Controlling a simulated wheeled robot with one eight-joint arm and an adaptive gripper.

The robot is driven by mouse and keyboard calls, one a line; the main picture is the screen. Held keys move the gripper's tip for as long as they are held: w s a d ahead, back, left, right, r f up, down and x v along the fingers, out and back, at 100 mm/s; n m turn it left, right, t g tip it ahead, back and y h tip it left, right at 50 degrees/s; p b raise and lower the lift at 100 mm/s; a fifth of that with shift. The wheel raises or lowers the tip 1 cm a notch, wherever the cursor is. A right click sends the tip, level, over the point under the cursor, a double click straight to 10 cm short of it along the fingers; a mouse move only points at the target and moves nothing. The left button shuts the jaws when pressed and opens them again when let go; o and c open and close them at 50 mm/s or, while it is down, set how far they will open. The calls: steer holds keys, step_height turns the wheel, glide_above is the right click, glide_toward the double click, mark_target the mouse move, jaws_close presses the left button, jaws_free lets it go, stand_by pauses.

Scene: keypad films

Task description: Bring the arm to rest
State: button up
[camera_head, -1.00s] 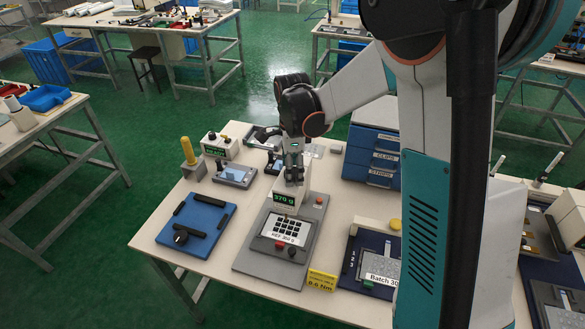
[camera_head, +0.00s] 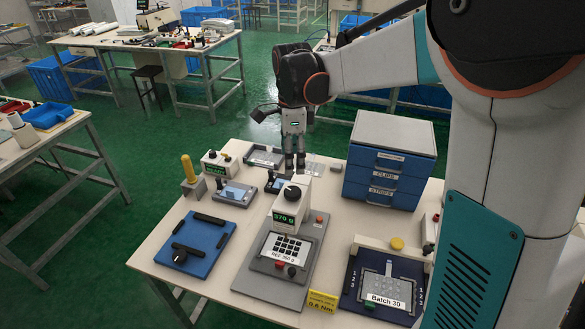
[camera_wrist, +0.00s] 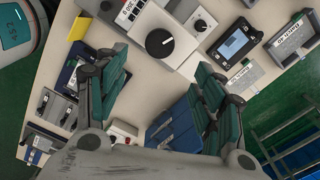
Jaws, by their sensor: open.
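My gripper (camera_head: 294,164) hangs from my arm above the back part of the white workbench (camera_head: 168,250), fingers pointing down. In the wrist view my gripper (camera_wrist: 155,95) has its two green-padded fingers spread wide apart with nothing between them. The press-like device (camera_head: 290,200) with a black knob and a "370 g" display stands on a grey base just in front of my gripper; its knob (camera_wrist: 160,42) shows beyond the fingers in the wrist view. A keypad film (camera_head: 284,247) marked "REF 350 g" lies on that base.
A blue drawer cabinet (camera_head: 388,165) stands right of my gripper. A blue plate (camera_head: 197,243) lies at the left and a "Batch 30" tray (camera_head: 385,290) at the right. A yellow sign (camera_head: 322,301) is at the front edge. Small devices (camera_head: 236,193) line the back.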

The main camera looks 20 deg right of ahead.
steer(key=shift+r, duration=0.4)
